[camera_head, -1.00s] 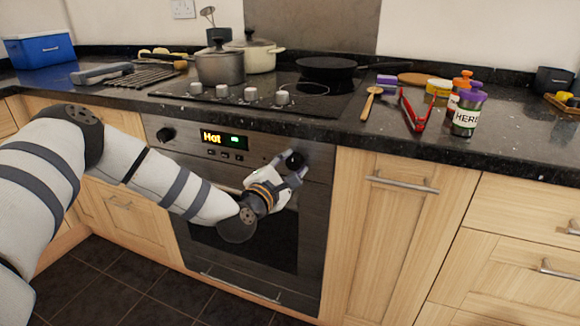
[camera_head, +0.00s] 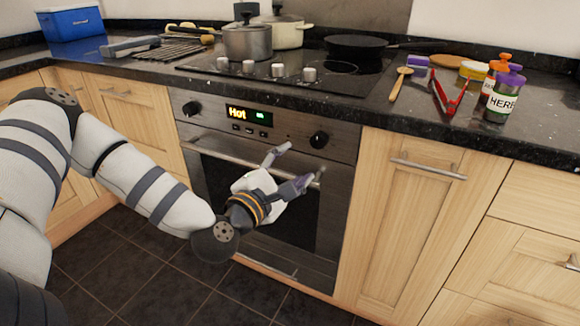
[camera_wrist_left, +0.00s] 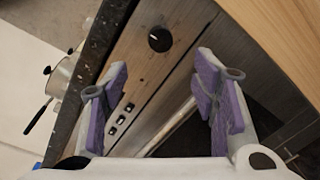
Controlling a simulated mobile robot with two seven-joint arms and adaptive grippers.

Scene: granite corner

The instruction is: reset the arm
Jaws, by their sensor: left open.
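My left gripper (camera_head: 291,166) is open and empty in front of the oven (camera_head: 262,145), below its right knob (camera_head: 319,140). Its two fingers are spread and stand apart from the knob. In the left wrist view the purple finger pads (camera_wrist_left: 165,105) are wide apart with nothing between them. The knob (camera_wrist_left: 160,39) shows beyond the fingertips, and the oven door handle (camera_wrist_left: 170,127) runs behind the gap. The oven display (camera_head: 249,115) reads "Hot". My right gripper is not in view.
A dark counter (camera_head: 370,108) runs above the oven, with a hob, a grey pot (camera_head: 247,42) and a black pan (camera_head: 356,46). Red tongs (camera_head: 447,97), a wooden spoon (camera_head: 400,84) and a herb jar (camera_head: 503,97) lie or stand right. The floor in front is clear.

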